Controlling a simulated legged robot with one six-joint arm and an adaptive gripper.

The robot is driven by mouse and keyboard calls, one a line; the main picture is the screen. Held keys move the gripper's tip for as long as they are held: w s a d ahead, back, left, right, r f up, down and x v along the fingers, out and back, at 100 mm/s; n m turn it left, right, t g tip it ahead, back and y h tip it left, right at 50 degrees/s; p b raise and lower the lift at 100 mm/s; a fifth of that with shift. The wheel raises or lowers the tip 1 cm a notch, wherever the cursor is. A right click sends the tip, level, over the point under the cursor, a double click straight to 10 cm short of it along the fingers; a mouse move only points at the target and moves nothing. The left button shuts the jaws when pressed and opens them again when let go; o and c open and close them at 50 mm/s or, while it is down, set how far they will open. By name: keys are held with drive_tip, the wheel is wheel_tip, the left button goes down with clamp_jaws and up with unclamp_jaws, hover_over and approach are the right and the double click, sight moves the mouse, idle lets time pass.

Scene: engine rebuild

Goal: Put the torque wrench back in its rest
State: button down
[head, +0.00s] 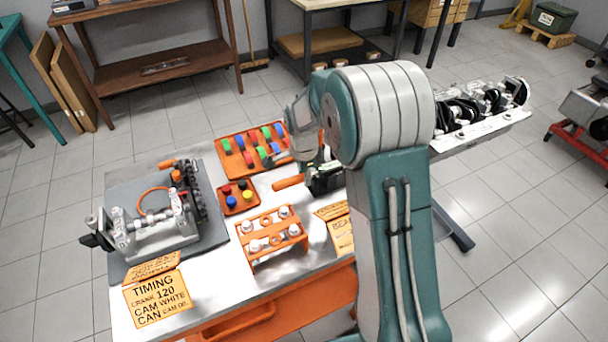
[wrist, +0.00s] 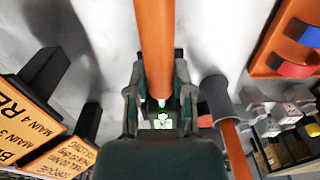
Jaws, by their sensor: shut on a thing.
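The torque wrench shows in the head view as an orange handle (head: 288,183) sticking out to the left from under my wrist, above the bench. In the wrist view its orange bar (wrist: 155,45) runs from the top edge down between my fingers. My gripper (wrist: 160,105) is shut on it; in the head view the dark gripper (head: 325,178) is partly hidden by my arm. A small pale green-marked patch shows between the fingers. The wrench's far end is hidden. I cannot make out its rest for certain in either view.
A second orange bar with a grey collar (wrist: 216,98) lies beside my gripper. The shell tray (head: 225,160), small cap tray (head: 233,210), piston stand (head: 275,262), engine block (head: 165,240) and lettered cards (head: 157,304) crowd the bench. A crankshaft stand (head: 480,133) is at right.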

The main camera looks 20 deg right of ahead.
drive_tip(key=shift+f, duration=0.3)
drive_tip(key=c, duration=0.7)
unclamp_jaws()
drive_tip(key=shift+r, duration=1.5)
drive_tip(key=o, duration=0.5)
drive_tip(key=shift+o, duration=0.2)
